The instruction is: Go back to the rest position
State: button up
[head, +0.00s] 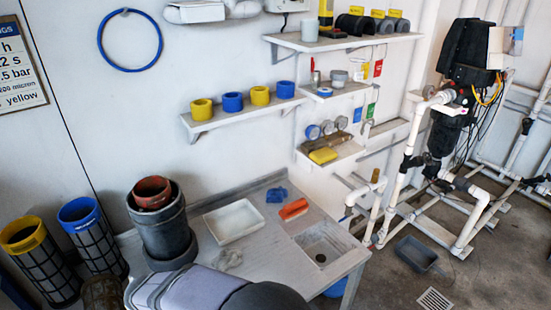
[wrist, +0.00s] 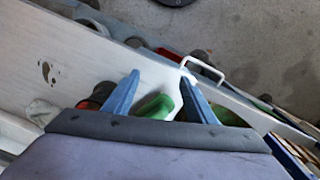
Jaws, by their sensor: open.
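My gripper (wrist: 160,88) shows in the wrist view as two blue fingers spread apart. It is open, with nothing held between the fingers. Beyond the gap is a green item (wrist: 157,107) beside a white edge; I cannot tell how far below the fingers it is. In the head view, part of my arm fills the bottom middle over the grey bench (head: 280,256). The gripper itself does not show there.
A dark pot stack (head: 165,240) stands on the bench close to my arm. A white tray (head: 234,222), blue item (head: 277,195), orange brush (head: 293,209) and sink (head: 322,246) lie beyond. Wall shelves (head: 240,117) hold yellow and blue rings. White piping stands right.

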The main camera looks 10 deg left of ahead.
jog(key=d+r+m+g, duration=0.25)
jog(key=d+m, duration=0.35)
jog(key=d, duration=2.5)
jog(key=w+d+r+m+t, duration=0.1)
jog(key=w+d+r+m, duration=0.1)
jog(key=d, duration=0.3)
jog(key=w+d+r+m+t+p, duration=0.1)
jog(key=w+d+r+m, duration=0.1)
jog(key=d+m, duration=0.2)
jog(key=shift+w+d+r, duration=0.35)
jog(key=shift+d, duration=0.55)
jog(key=shift+o, duration=0.5)
